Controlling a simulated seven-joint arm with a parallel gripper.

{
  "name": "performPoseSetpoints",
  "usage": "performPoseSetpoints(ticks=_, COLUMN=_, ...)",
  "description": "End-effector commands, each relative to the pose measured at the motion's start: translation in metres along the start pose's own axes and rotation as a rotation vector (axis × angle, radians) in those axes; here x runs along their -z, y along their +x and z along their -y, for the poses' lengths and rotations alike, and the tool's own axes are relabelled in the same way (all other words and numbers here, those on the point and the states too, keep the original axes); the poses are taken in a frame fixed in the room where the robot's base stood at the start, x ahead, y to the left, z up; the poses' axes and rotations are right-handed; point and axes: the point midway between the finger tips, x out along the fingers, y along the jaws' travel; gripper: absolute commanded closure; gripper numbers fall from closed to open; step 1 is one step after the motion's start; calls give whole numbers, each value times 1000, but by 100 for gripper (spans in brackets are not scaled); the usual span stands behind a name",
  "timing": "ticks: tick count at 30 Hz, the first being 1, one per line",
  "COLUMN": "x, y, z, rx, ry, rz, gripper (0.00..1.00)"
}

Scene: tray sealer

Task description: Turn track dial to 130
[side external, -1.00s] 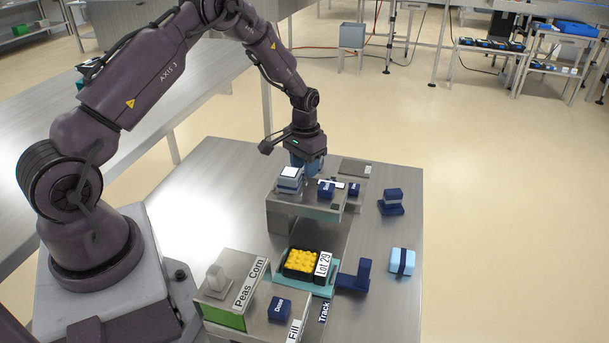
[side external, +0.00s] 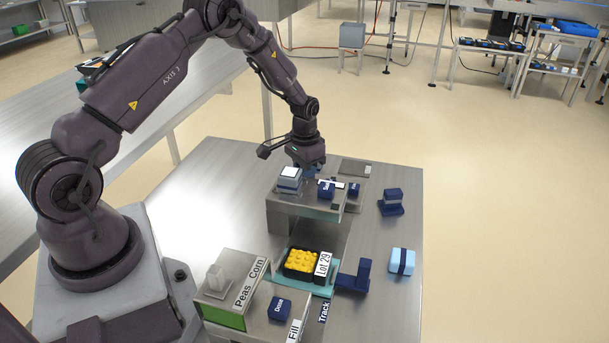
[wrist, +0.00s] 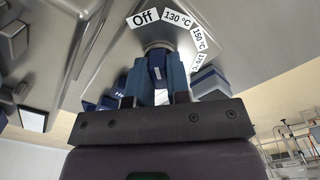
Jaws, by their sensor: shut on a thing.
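The dial is a dark blue knob (wrist: 157,68) on a round grey base, seen in the wrist view. White labels fan around its far side: Off (wrist: 143,17), 130 °C (wrist: 179,19), 150 °C (wrist: 199,38) and another partly hidden one. My gripper (wrist: 157,85) is shut on the knob, one blue finger on each side. The knob's pointing end seems to lie near the gap between Off and 130 °C; its exact setting is hard to tell.
Blue controls (side external: 326,190) and a grey block (side external: 289,178) sit on the housing. Loose blue blocks (side external: 391,199) stand right. The table's left part is clear.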

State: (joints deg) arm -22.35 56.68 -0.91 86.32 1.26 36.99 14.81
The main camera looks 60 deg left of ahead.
Motion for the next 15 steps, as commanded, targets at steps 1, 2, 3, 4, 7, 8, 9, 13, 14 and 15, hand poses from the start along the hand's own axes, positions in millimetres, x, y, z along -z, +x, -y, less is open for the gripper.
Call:
performPoseSetpoints(ticks=1, x=0, y=0, z=1, rx=-2, ry=77, rz=0, gripper=100)
performPoseSetpoints(ticks=2, x=0, y=0, z=1, rx=-1, ry=124, rz=0, gripper=100)
performPoseSetpoints(ticks=3, x=0, y=0, z=0, rx=-2, ry=180, rz=0, gripper=100)
performPoseSetpoints(ticks=4, x=0, y=0, z=1, rx=-1, ry=214, rz=0, gripper=100)
performPoseSetpoints(ticks=7, x=0, y=0, z=0, rx=0, ry=278, rz=0, gripper=100)
performPoseSetpoints(ticks=8, x=0, y=0, z=0, rx=0, ry=284, rz=1, gripper=100)
performPoseSetpoints(ticks=9, x=0, y=0, z=0, rx=0, ry=286, rz=1, gripper=100)
performPoseSetpoints(ticks=13, x=0, y=0, z=0, rx=0, ry=283, rz=1, gripper=100)
performPoseSetpoints(ticks=14, x=0, y=0, z=0, rx=0, ry=286, rz=1, gripper=100)
performPoseSetpoints(ticks=15, x=0, y=0, z=0, rx=0, ry=303, rz=1, gripper=100)
